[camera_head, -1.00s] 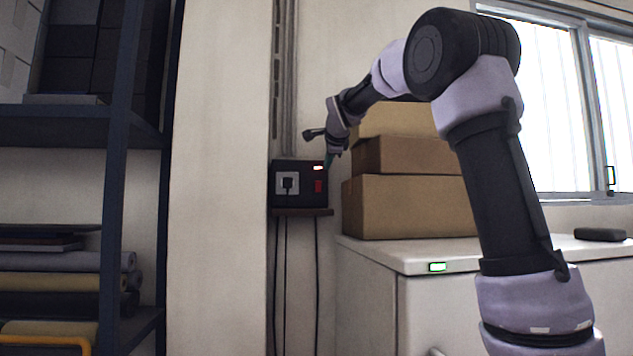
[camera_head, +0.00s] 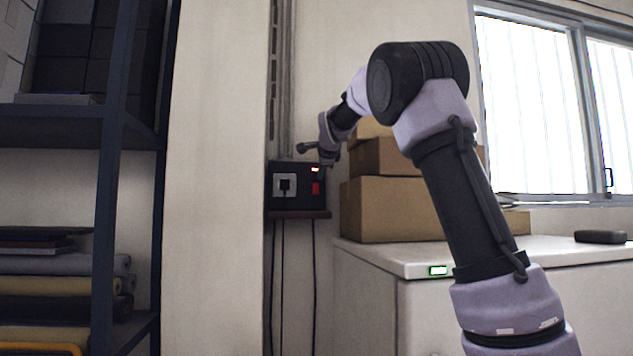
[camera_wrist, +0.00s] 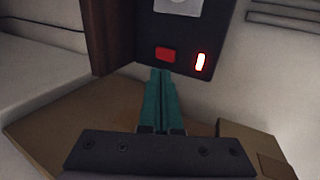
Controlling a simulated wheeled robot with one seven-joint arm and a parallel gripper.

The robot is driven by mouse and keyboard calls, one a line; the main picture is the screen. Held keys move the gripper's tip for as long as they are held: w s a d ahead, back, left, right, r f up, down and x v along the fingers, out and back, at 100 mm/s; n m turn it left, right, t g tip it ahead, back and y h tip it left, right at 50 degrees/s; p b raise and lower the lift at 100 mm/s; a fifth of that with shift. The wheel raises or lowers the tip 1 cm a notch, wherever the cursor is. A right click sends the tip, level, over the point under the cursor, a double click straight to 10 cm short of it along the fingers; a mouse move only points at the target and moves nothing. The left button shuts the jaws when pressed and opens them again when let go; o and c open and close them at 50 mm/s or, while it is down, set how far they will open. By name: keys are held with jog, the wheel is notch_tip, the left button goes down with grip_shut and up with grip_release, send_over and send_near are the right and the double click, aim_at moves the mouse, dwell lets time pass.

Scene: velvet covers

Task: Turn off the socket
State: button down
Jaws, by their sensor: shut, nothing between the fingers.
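The socket is a black box (camera_head: 297,200) on the wall, with a pale outlet (camera_head: 284,185) holding a dark plug. A red switch (camera_head: 316,188) sits at its right, with a small glowing light (camera_head: 315,169) above it. In the wrist view the box (camera_wrist: 190,25) shows the red switch (camera_wrist: 166,54) and the lit indicator (camera_wrist: 200,62). My gripper (camera_wrist: 161,73) has its teal fingers shut together and empty. Their tips appear just below the red switch in the wrist view; I cannot tell whether they touch the box. In the head view my gripper (camera_head: 327,158) is at the box's upper right.
Stacked cardboard boxes (camera_head: 395,210) stand on a white cabinet (camera_head: 365,255) right of the socket. A small shelf (camera_head: 300,214) is under the socket box, with cables hanging below. A wall pillar (camera_head: 215,180) and dark shelving (camera_head: 105,200) are at left.

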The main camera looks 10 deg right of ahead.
aim_at(315, 180)
jog(key=x, duration=0.2)
jog(key=r+x, duration=0.1)
jog(key=x, duration=0.4)
jog(key=shift+w+d+r, duration=0.1)
jog(key=shift+w+r, duration=0.05)
jog(key=shift+w, duration=0.9)
jog(key=shift+r, duration=0.1)
jog(key=shift+w+r, duration=0.2)
jog(key=shift+w, duration=0.35)
jog(key=shift+s, duration=0.1)
jog(key=shift+r, duration=0.1)
jog(key=shift+r, duration=0.65)
